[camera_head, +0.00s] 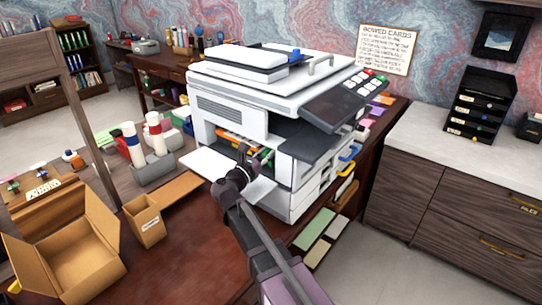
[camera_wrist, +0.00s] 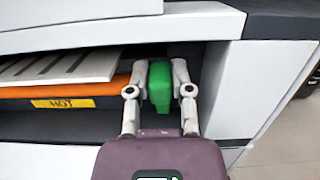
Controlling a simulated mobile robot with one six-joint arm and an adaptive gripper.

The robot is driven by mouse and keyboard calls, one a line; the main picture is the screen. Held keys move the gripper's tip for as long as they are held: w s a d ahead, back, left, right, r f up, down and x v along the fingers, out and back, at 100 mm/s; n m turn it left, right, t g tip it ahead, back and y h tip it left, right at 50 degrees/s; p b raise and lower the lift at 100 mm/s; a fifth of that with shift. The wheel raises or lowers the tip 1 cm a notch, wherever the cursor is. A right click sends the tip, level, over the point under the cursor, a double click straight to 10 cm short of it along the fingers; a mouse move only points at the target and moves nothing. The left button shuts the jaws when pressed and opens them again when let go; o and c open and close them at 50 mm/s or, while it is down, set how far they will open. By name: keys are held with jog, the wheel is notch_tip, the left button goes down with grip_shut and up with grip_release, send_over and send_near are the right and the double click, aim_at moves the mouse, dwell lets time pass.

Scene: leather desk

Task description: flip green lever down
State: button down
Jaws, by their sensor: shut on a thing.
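The green lever (camera_wrist: 160,86) sits inside the open front bay of the white copier (camera_head: 240,110). In the wrist view my gripper (camera_wrist: 160,72) has one finger on each side of the lever and is shut on it. In the head view my gripper (camera_head: 246,160) reaches into the bay from the front. The lever is small there and partly covered by the gripper. I cannot tell its exact tilt.
An orange part with a yellow HOT label (camera_wrist: 63,103) lies left of the lever. The lowered white front door (camera_head: 205,165) juts out below the bay. An open cardboard box (camera_head: 75,258) stands at lower left.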

jog(key=shift+d, duration=0.15)
jog(key=c, duration=0.5)
grip_release()
jog(key=shift+s, duration=0.15)
